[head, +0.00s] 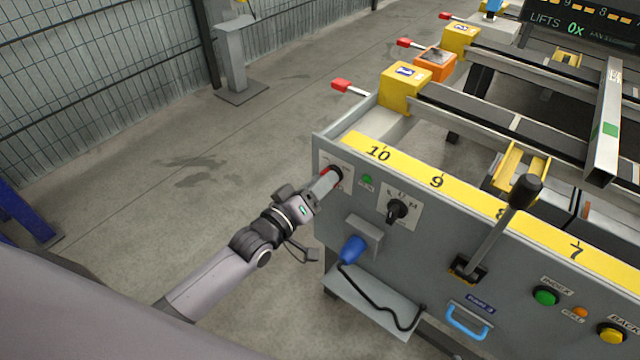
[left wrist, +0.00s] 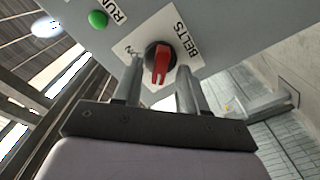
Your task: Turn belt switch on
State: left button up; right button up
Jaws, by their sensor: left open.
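The belt switch (left wrist: 160,62) is a black round knob with a red handle on a white plate marked BELTS and ON. In the head view the belt switch (head: 336,172) is partly hidden by my gripper at the left end of the grey panel. My left gripper (head: 324,184) is open in front of it. In the left wrist view the fingers of my left gripper (left wrist: 158,88) stand on either side of the red handle. I cannot tell whether they touch it. My right gripper is not in view.
A green RUN light (left wrist: 98,19) and a black rotary switch (head: 398,209) are close by. A blue plug (head: 351,249) sticks out below. A black lever (head: 500,225) and push buttons (head: 546,297) are farther right. The floor (head: 190,190) left of the panel is clear.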

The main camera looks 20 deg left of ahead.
pick_arm(q)
grip_shut()
jog(key=shift+m, duration=0.3)
jog(key=shift+s+d+m+p, duration=0.15)
jog(key=shift+m+p, duration=0.75)
jog(key=shift+m, duration=3.4)
jog(key=shift+w+d+m+p, duration=0.15)
jog(key=shift+m+p, duration=0.75)
jog(key=shift+m, duration=3.4)
jog(key=shift+s, duration=0.1)
grip_release()
